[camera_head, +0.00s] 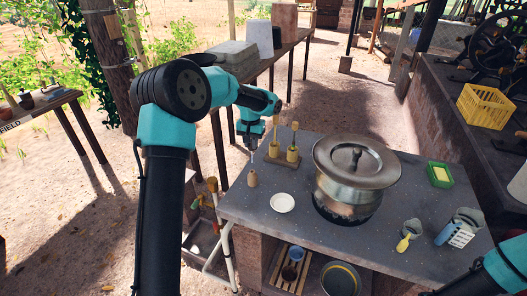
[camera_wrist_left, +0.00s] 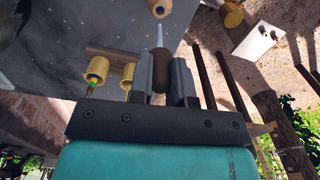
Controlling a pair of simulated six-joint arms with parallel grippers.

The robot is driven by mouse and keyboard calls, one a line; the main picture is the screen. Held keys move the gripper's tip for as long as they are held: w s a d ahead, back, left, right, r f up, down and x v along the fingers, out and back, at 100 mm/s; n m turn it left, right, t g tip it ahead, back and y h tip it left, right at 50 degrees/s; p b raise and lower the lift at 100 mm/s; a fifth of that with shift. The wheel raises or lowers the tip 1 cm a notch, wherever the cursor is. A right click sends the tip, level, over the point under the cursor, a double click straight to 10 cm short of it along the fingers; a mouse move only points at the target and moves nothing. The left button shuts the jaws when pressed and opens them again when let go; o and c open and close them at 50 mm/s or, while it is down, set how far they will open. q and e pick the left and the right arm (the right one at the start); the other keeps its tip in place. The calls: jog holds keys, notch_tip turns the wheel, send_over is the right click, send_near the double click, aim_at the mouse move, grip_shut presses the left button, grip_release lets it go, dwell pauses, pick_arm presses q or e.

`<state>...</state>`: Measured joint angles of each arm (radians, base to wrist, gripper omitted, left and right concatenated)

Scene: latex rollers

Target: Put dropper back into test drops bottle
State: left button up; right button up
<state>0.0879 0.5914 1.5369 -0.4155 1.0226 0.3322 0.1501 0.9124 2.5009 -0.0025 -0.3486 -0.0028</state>
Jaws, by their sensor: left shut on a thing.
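My left gripper (camera_head: 251,144) is above the left part of the dark table. It is shut on the brown rubber bulb of the dropper (camera_wrist_left: 158,70), whose pale thin tip points away from the fingers. The small tan test drops bottle (camera_head: 252,178) stands upright on the table, just below the gripper in the head view. Its dark open mouth shows at the top edge of the left wrist view (camera_wrist_left: 160,10). The tip appears close to the mouth and lined up with it; I cannot tell the exact gap. The right gripper's fingers do not show.
A wooden holder with two yellow bottles (camera_head: 292,154) stands right behind the bottle. A white saucer (camera_head: 282,202) lies in front. A lidded metal pot (camera_head: 352,178) fills the table's middle.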

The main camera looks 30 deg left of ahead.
aim_at(251, 151)
pick_arm(q)
jog(key=shift+f, duration=0.1)
dwell(0.3)
jog(key=shift+f, duration=1.8)
jog(key=shift+f, duration=0.1)
jog(key=shift+f, duration=2.3)
jog(key=shift+f, duration=0.1)
jog(key=shift+f, duration=1.4)
jog(key=o, duration=0.7)
jog(key=shift+r, duration=0.15)
